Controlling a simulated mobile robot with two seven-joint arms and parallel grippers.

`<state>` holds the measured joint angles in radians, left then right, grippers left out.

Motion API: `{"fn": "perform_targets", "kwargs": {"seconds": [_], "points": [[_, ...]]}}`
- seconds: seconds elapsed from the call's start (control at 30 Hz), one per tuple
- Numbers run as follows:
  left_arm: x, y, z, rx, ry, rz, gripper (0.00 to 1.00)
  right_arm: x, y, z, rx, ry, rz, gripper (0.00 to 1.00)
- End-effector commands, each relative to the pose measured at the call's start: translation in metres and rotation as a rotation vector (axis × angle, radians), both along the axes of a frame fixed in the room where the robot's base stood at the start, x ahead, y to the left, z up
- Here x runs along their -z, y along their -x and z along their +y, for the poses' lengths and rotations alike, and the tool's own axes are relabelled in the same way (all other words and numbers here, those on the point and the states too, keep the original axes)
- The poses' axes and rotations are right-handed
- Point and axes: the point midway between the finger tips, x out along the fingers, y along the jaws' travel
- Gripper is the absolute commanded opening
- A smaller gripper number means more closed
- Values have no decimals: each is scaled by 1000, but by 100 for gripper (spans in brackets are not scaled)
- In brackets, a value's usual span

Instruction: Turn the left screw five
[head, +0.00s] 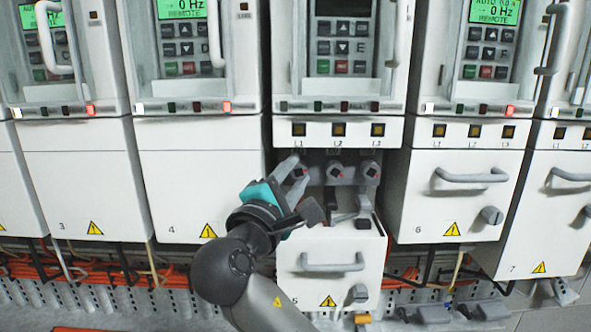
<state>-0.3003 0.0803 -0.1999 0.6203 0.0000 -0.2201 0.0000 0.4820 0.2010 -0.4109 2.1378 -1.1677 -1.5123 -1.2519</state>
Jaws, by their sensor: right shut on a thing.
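Drive 5 stands in the middle, with its screen (343,6) dark. Its lower front cover (332,241) sits lower than its neighbours, leaving a recess under the L1, L2 and L3 marks. A row of three grey screws shows there: the left screw (299,171), the middle screw (335,172) and the right screw (371,172). My right gripper (297,178), with a teal band, reaches up from below and is shut on the left screw. Its fingers partly hide that screw, so I cannot tell how far it is turned. My left gripper is out of view.
Drive 4 (200,185) on the left and drive 6 (462,200) on the right have closed lower covers and lit screens. Drive 6's handle (471,176) juts out. Orange cables (110,268) run along a perforated rail below.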

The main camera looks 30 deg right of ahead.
Motion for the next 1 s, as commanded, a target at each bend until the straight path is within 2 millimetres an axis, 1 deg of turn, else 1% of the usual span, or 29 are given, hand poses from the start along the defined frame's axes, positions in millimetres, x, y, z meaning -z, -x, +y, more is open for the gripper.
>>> {"fn": "perform_targets", "kwargs": {"seconds": [0.2,0.5,0.7,1.0], "points": [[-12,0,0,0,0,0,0,-2,0,1,1,-183,-103,0],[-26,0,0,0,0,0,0,-3,0,1,2,-398,-236,0],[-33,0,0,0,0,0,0,-3,0,1,1,-501,-301,0],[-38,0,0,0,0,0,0,-3,0,0,2,-577,-350,0]]}}
